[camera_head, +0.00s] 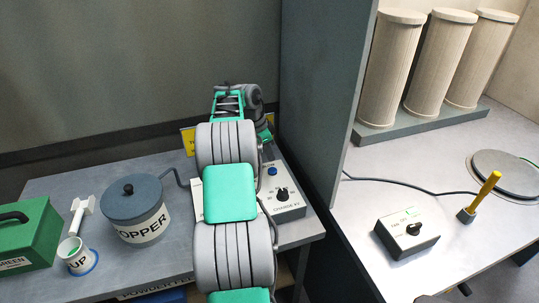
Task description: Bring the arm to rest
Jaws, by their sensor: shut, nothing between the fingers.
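My arm reaches from the bottom middle of the head view up over the left table, in grey and green links. It bends at the far end, near the back wall. My gripper (265,134) shows only in part there, beyond the arm links and above the back of a grey control box (288,208). It is shut, with nothing seen in it. The fingertips are mostly hidden, so I cannot tell their gap to the box.
On the left table (60,185) stand a lidded pot marked "OPPER" (137,215), a white cup (74,256) and a green box (30,238). A tall grey partition (325,100) stands right of my arm. The right table holds a switch box (407,234), a yellow-handled tool (482,195) and three cylinders (437,65).

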